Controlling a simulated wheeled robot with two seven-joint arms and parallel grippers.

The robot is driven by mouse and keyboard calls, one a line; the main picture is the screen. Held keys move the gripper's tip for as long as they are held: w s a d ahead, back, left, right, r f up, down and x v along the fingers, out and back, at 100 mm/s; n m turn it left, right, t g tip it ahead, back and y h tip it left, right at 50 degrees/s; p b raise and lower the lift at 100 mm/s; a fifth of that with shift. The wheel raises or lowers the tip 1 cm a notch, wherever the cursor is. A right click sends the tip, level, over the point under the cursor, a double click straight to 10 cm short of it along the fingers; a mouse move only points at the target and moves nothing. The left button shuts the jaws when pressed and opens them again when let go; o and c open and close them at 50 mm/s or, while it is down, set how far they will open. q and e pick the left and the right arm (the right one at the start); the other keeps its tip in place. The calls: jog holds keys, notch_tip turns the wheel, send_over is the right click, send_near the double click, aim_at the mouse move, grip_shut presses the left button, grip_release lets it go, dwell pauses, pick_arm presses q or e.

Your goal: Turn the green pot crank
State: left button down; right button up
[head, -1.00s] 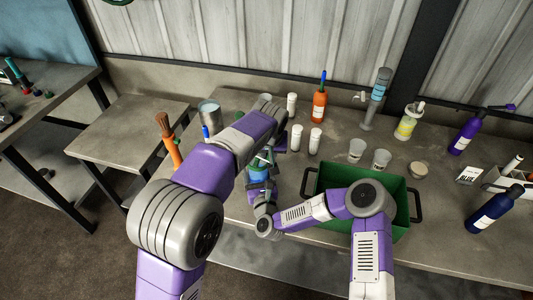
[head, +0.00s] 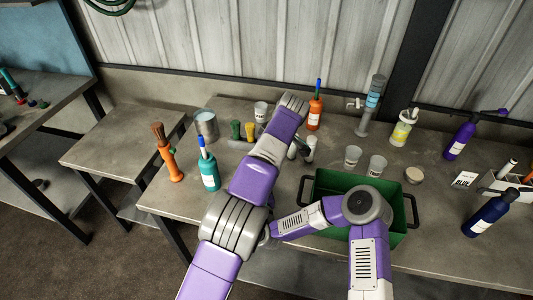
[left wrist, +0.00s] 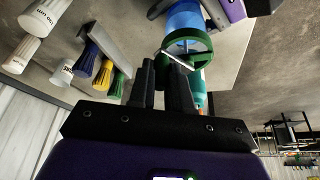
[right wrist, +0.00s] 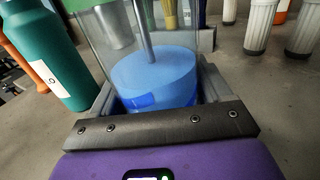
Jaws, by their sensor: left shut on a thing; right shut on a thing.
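The pot shows in the left wrist view as a clear cylinder with blue content and a green rim (left wrist: 207,42), with a thin pale crank (left wrist: 180,61) across its top. My left gripper (left wrist: 163,66) is at the crank, its fingers close together; the gripped part is hidden between them. In the right wrist view, the pot's clear body holds a blue disc (right wrist: 155,75) on a grey rod. My right gripper (right wrist: 157,88) is shut around the pot's body. In the head view the left arm hides the pot and both grippers.
A teal bottle (head: 209,172) and an orange bottle with a brush (head: 170,165) stand left of the pot. A green crate (head: 321,185) sits right of it.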

pick_arm(q)
jog(key=shift+w+a+n+y, duration=0.15)
jog(key=shift+w+n+y, duration=0.25)
jog(key=shift+n, duration=0.7)
jog(key=shift+g, duration=0.3)
jog(key=c, duration=1.1)
grip_release()
jog(key=shift+o, duration=0.2)
jog(key=shift+s+r, duration=0.1)
jog(key=shift+m, duration=0.4)
